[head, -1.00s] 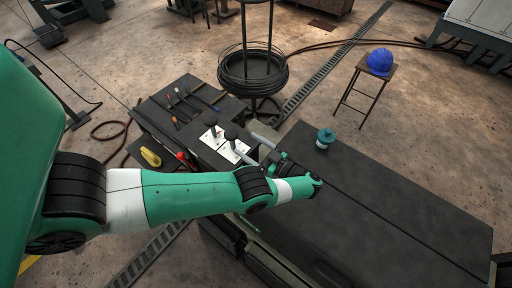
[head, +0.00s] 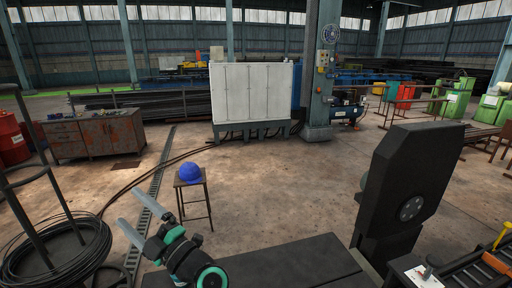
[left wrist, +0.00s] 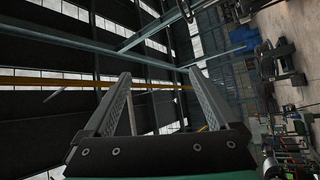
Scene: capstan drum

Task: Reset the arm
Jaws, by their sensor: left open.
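My left gripper (head: 128,206) is at the lower left of the head view, its two pale fingers spread and pointing up and left. It is empty. The black and green wrist (head: 188,262) behind it is above the dark bench top (head: 290,265). In the left wrist view the gripper (left wrist: 160,78) shows two grey fingers wide apart with nothing between them; behind them are the roof beams and windows. My right gripper is in neither view.
A blue helmet (head: 190,172) sits on a stool (head: 194,201) beyond the gripper. A wire coil (head: 60,258) on a stand is at the left. A tall black housing (head: 408,185) stands at the right. Open floor (head: 290,185) lies before a white cabinet (head: 251,93).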

